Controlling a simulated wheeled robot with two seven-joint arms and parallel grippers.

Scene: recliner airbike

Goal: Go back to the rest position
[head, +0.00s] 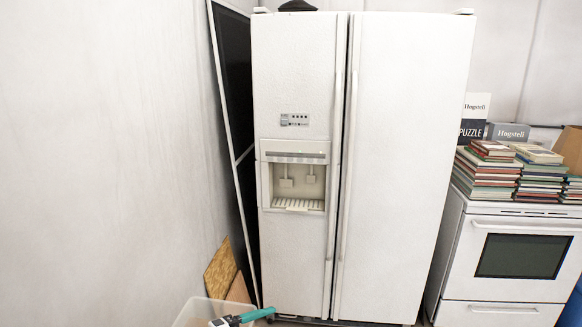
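Neither of my grippers shows in the head view, and no part of my arms can be made out. A white two-door fridge (400,150) stands upright in the middle, with both doors shut. Its left door has a water and ice dispenser (297,178) and a small control panel (294,119).
A white oven (520,255) stands at the right with stacks of books (487,165) and boxes (508,132) on top. A dark framed panel (235,80) leans beside the fridge. A translucent bin (192,312) with a teal-and-black object (256,314) sits at the bottom. A bare wall fills the left.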

